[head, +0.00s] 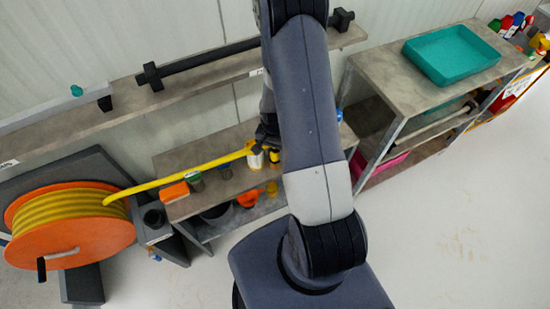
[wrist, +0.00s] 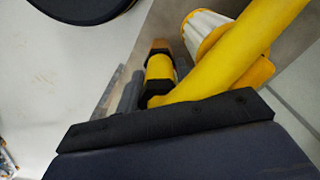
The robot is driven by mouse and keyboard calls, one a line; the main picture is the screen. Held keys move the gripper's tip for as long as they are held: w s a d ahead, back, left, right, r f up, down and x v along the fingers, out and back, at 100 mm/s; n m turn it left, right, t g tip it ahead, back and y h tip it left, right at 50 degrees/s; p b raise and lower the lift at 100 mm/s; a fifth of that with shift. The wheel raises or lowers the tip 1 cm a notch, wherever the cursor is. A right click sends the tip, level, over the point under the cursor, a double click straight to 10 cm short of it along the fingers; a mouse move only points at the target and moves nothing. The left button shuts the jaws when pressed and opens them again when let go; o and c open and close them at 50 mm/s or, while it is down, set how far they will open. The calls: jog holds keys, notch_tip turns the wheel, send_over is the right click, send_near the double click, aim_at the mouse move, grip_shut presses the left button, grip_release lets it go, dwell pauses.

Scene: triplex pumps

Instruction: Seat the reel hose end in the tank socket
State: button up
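The yellow hose (head: 180,177) runs from the orange reel (head: 75,236) at the left up to my gripper (head: 266,136), above the grey shelf unit. In the wrist view, the hose end (wrist: 160,69), yellow with black bands and a brownish tip, sits at my gripper (wrist: 140,95). The hose (wrist: 245,45) bends away to the upper right. My gripper appears shut on the hose end; its fingers are partly hidden. I cannot pick out the tank socket for certain in either view.
The shelf unit (head: 232,183) holds an orange box (head: 174,192) and several small containers. A white cylinder (wrist: 204,30) stands close behind the hose in the wrist view. A teal tray (head: 451,55) is on the right bench. The floor (head: 450,220) at right is clear.

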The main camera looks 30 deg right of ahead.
jog(key=shift+f, duration=0.2)
grip_shut()
dwell(0.3)
